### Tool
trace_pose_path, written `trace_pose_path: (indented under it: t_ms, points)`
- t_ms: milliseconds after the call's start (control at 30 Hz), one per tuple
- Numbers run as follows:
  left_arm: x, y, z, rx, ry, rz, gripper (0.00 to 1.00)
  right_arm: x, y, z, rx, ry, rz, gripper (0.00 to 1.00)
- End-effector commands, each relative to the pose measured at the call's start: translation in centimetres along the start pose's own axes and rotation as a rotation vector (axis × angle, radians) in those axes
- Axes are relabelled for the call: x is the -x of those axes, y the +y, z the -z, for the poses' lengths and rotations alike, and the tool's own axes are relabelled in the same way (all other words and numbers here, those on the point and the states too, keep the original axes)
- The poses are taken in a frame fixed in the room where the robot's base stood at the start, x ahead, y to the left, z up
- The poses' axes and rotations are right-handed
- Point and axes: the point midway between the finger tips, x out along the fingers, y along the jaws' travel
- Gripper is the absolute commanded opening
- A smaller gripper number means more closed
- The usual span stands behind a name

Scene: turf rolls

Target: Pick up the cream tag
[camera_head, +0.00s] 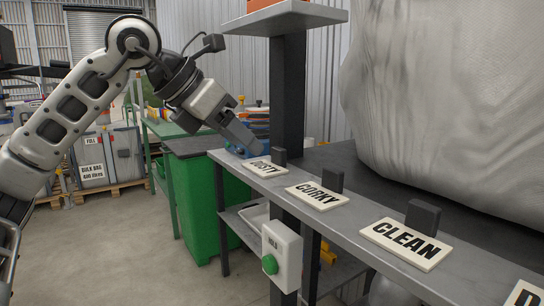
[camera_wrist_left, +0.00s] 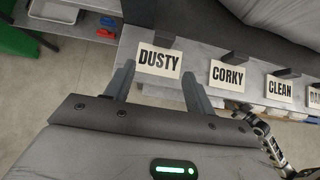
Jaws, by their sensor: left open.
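Several cream tags with black lettering lie in a row on a grey ledge (camera_head: 345,215). The DUSTY tag (camera_head: 263,168) is farthest along it; the CORKY tag (camera_head: 318,196), the CLEAN tag (camera_head: 407,244) and a cut-off tag (camera_head: 524,297) come nearer. My left gripper (camera_head: 252,150) is open and empty, just above the DUSTY tag. In the left wrist view its fingers (camera_wrist_left: 157,82) stand either side of the lower part of the DUSTY tag (camera_wrist_left: 158,60), with the CORKY tag (camera_wrist_left: 228,75) to the right. Contact with the tag cannot be told. My right gripper is not in view.
Small dark blocks (camera_head: 333,180) stand behind the tags. A dark post (camera_head: 287,90) rises by the ledge, and a large pale bag (camera_head: 450,100) hangs at right. A box with a green button (camera_head: 282,255) is on the front. A green bin (camera_head: 205,200) stands left of the ledge.

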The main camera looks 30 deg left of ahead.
Motion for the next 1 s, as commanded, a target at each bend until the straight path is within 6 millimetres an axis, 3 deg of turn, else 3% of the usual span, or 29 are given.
trace_pose_path:
  t_ms: [100, 400, 700, 967, 1000]
  points:
    - [-1.2, -0.1, -1.5, -0.001, -0.001, 0.003, 0.55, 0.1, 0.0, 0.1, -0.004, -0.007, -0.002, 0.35]
    - [-3.2, -0.1, -2.9, -0.002, 0.002, 0.002, 0.55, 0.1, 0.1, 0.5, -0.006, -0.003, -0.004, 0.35]
    - [-7.5, -0.1, -2.8, 0.000, 0.000, 0.001, 0.55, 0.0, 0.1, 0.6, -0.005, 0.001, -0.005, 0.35]
    - [-7.8, -0.1, -2.8, 0.000, -0.001, 0.001, 0.55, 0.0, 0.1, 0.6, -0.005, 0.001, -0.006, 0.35]
    - [-7.8, -0.1, -2.8, 0.000, -0.001, 0.001, 0.49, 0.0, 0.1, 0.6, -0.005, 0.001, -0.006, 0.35]
